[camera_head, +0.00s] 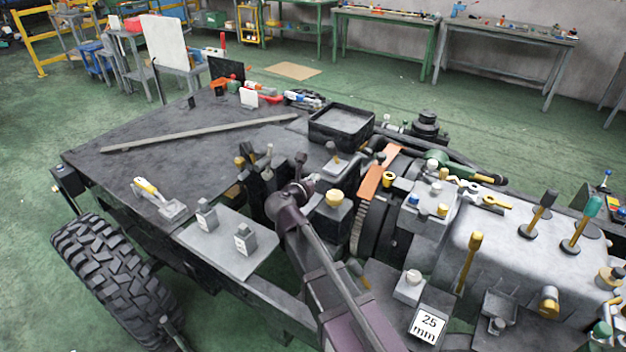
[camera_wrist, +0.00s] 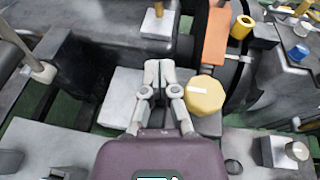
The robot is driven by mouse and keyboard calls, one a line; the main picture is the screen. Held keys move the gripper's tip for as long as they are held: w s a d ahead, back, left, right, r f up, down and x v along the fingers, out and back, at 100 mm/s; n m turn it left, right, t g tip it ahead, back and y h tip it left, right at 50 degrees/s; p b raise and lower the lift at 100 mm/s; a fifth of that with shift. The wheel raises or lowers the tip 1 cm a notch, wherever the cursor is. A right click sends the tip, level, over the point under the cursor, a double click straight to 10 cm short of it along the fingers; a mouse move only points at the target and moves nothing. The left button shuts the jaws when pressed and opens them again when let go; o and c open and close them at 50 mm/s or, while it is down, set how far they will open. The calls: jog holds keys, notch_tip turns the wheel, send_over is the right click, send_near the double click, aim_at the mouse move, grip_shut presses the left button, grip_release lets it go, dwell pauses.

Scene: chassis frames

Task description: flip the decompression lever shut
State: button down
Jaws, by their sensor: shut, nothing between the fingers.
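My gripper (camera_wrist: 157,72) is shut and empty, its two fingertips together over a pale grey block in the wrist view. In the head view my gripper (camera_head: 308,184) is just left of a round yellow knob with a white mark (camera_head: 334,198). That knob (camera_wrist: 206,95) stands close to the right of my fingers in the wrist view, apparently apart from them. No part is clearly labelled as the decompression lever. A short post on a small grey block (camera_head: 337,164) stands beyond my gripper; it also shows at the top of the wrist view (camera_wrist: 158,24).
An orange bar (camera_head: 380,172) lies beside the dark flywheel. Several upright levers, including a yellow one (camera_head: 470,262), stand on the grey housing at right. A black tray (camera_head: 341,124) and a long flat bar (camera_head: 200,134) lie on the deck.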

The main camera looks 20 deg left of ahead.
jog(key=b, duration=0.2)
send_near(330, 154)
jog(key=w+f, duration=0.3)
jog(key=f, duration=0.1)
jog(key=shift+w+d+r+p, duration=0.1)
jog(key=shift+w+r+p, duration=0.25)
jog(key=shift+w, duration=0.3)
jog(key=shift+w+d+r+p, duration=0.15)
jog(key=shift+w+r+p, duration=0.15)
jog(key=shift+w, duration=0.3)
jog(key=shift+w+d+r+p, duration=0.1)
jog(key=shift+w+r+p, duration=0.25)
jog(key=shift+w, duration=0.3)
jog(key=shift+f, duration=0.1)
jog(key=shift+a+p, duration=0.2)
jog(key=shift+p, duration=0.15)
